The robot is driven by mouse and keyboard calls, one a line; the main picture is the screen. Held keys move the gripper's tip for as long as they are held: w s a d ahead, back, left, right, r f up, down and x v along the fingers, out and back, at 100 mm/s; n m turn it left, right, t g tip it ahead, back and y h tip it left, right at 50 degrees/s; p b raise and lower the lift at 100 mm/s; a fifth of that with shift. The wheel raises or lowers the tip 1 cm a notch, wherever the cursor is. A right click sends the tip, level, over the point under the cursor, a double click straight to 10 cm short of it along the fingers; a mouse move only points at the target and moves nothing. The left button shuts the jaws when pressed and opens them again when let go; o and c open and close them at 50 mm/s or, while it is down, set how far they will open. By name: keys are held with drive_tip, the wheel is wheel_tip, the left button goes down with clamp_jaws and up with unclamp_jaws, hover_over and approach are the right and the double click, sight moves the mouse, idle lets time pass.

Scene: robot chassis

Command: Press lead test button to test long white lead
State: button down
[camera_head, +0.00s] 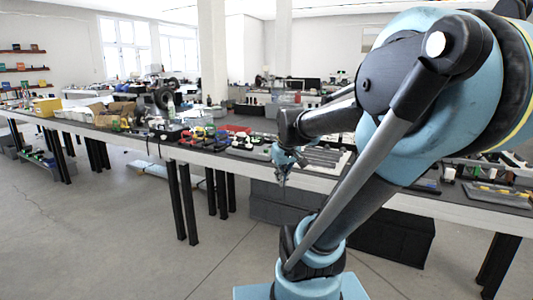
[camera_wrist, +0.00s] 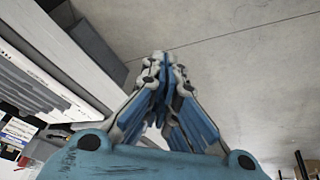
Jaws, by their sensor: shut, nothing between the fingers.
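My gripper (camera_head: 283,180) hangs in front of the near edge of the long workbench (camera_head: 215,147), fingers pointing down. In the wrist view its blue and grey fingers (camera_wrist: 163,65) are closed together with nothing between them, above bare floor. I cannot make out the lead test button or the long white lead in either view. Small coloured items (camera_head: 200,134) lie on the bench left of my gripper, too small to tell apart. Part of the bench behind my gripper is hidden by my arm.
The bench's pale edge (camera_wrist: 60,68) runs along the left of the wrist view, with small coloured items (camera_wrist: 14,135) at lower left. Dark boxes (camera_head: 375,232) stand under the bench. Yellow-edged trays (camera_head: 497,193) lie at its right end. The floor (camera_head: 130,235) in front is clear.

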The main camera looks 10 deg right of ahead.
drive_tip(key=w+r+n+t, duration=0.15)
drive_tip(key=w+r, duration=0.25)
drive_tip(key=w, duration=0.6)
drive_tip(key=w+r+n+t, duration=0.15)
drive_tip(key=w+r, duration=0.25)
drive_tip(key=w, duration=0.7)
drive_tip(key=r+n+t, duration=0.2)
drive_tip(key=n, duration=0.2)
hover_over(265, 150)
drive_tip(key=shift+w+f+y, duration=0.1)
drive_tip(key=shift+w+y, duration=0.2)
drive_tip(key=shift+w, duration=0.1)
drive_tip(key=shift+f, duration=0.1)
drive_tip(key=shift+f, duration=4.35)
drive_tip(key=shift+f, duration=0.3)
